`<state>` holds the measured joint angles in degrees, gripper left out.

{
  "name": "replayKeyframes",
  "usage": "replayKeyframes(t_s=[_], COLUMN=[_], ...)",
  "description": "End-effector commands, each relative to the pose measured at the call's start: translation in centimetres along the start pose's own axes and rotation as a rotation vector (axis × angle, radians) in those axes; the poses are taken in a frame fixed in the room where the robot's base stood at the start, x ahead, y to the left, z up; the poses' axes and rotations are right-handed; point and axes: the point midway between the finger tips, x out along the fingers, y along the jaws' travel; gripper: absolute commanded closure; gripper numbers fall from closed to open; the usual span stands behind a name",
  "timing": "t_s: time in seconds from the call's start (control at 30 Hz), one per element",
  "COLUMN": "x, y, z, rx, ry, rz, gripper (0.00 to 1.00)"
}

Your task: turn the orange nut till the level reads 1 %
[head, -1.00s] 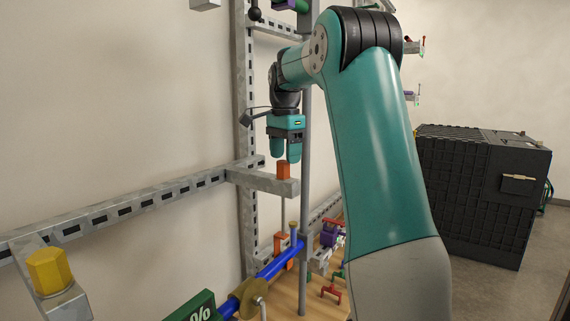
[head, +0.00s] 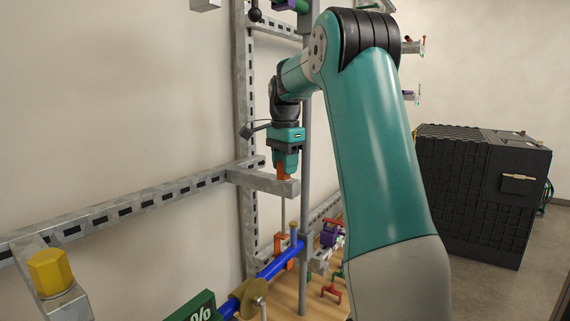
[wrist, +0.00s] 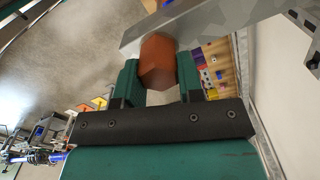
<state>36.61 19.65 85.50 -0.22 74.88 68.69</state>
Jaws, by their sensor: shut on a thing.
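The orange nut (head: 283,171) stands on the end of a grey metal bracket (head: 262,181). My gripper (head: 286,170) points down over it, with its green fingers on either side of the nut. In the wrist view the orange nut (wrist: 157,62) sits between the two fingers (wrist: 158,82), and my gripper is shut on it. Part of the nut is hidden by the fingers in the head view. A green display (head: 197,308) with a white "%" shows at the bottom edge; its number is cut off.
A yellow hex nut (head: 50,271) sits on another bracket at the lower left. A grey vertical pole (head: 306,120) stands close right of my gripper. A blue pipe (head: 277,261) with clamps lies below. A black crate (head: 478,195) stands at the right.

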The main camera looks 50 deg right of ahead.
Motion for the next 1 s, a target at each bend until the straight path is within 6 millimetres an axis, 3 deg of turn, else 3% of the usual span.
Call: replayKeyframes(t_s=[0.37, 1.0], x=[-0.25, -0.25], y=[-0.13, -0.46], z=[-0.02, 0.14], rx=[-0.183, -0.783], ry=[0.001, 0.002], rz=[0.000, 0.000], gripper=[0.89, 0.89])
